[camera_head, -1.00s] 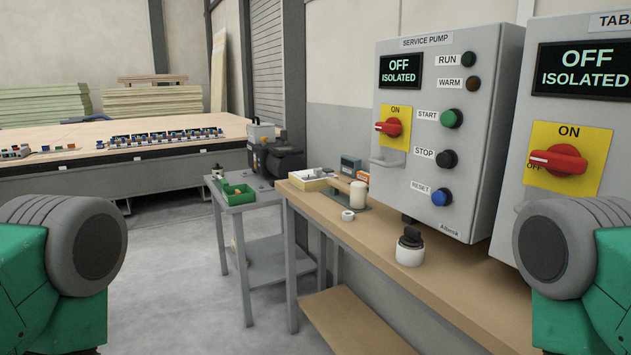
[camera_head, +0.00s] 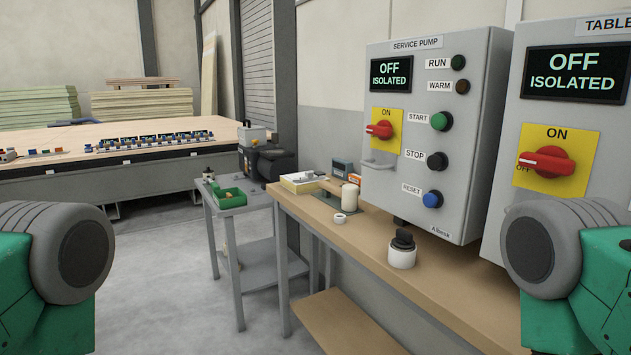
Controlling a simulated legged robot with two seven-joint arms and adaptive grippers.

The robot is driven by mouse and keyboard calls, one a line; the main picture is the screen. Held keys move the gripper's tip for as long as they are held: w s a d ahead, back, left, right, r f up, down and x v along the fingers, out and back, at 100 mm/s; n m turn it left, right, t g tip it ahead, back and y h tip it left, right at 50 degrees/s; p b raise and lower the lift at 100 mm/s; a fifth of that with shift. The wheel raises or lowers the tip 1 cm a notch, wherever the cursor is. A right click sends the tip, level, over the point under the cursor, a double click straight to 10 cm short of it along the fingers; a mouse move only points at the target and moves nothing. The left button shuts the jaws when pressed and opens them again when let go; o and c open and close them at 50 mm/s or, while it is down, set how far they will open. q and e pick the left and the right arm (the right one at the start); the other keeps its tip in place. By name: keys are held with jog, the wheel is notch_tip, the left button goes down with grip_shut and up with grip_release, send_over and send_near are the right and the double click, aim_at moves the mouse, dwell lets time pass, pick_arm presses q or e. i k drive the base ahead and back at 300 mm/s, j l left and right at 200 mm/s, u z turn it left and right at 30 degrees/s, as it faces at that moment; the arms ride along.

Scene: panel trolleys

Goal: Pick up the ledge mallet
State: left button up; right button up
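The mallet (camera_head: 350,197) lies at the far part of the wooden ledge (camera_head: 377,234). Its pale, cream cylindrical head faces me, and a light wooden handle (camera_head: 328,185) runs back to the left over a dark green mat or plate. It is small at this distance, and part of the handle is hard to make out. Neither gripper shows. Only my green and grey arm links show at the lower left and lower right edges, well apart from the mallet.
A white roll (camera_head: 340,218) and a white base with a black knob (camera_head: 402,250) stand on the ledge. Control cabinets (camera_head: 436,130) hang above it. A grey trolley (camera_head: 242,203) with a green bin (camera_head: 229,199) stands left of the ledge. Grey floor at left front is clear.

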aim_at(348, 193)
jog(key=i+j+z, duration=0.2)
jog(key=i+j, duration=1)
jog(key=i, duration=0.05)
